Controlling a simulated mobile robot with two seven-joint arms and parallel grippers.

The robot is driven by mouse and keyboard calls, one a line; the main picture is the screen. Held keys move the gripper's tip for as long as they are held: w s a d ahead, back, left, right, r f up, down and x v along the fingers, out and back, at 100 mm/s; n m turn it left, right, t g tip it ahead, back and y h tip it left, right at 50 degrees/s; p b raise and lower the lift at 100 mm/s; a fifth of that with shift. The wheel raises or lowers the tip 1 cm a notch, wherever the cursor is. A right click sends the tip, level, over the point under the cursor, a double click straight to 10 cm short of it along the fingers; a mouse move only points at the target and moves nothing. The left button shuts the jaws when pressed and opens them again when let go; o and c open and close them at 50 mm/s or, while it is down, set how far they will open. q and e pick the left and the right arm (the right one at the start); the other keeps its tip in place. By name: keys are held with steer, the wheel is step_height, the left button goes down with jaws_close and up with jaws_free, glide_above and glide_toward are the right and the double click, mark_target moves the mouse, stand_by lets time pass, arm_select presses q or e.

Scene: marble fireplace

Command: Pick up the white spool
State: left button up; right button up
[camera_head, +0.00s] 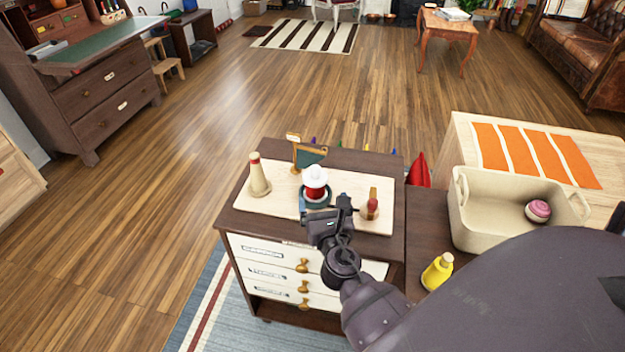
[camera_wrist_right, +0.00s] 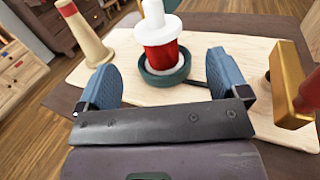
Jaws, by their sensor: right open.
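The white spool (camera_head: 316,176) stands upright with a red band around its middle. It sits in a dark green round dish (camera_head: 317,205) on a pale board (camera_head: 279,204) on top of the drawer cabinet. The right wrist view shows the white spool (camera_wrist_right: 155,22) with its red part and the green dish (camera_wrist_right: 160,86) beneath. My right gripper (camera_head: 323,208) is open just on the near side of the dish. Its two blue fingers (camera_wrist_right: 165,82) are spread left and right of the dish, with nothing held. My left gripper is not in view.
A cream cone with a red tip (camera_head: 258,176) stands left on the board. A small framed green board (camera_head: 309,157) is behind, and a brass-and-red item (camera_head: 370,206) is at right. A beige basket (camera_head: 500,236) and yellow bottle (camera_head: 437,272) are further right.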

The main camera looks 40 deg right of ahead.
mark_target(315, 175)
steer(key=x, duration=0.9)
steer(key=shift+w+r, duration=0.1)
steer(key=shift+w, duration=0.25)
steer(key=c, duration=1)
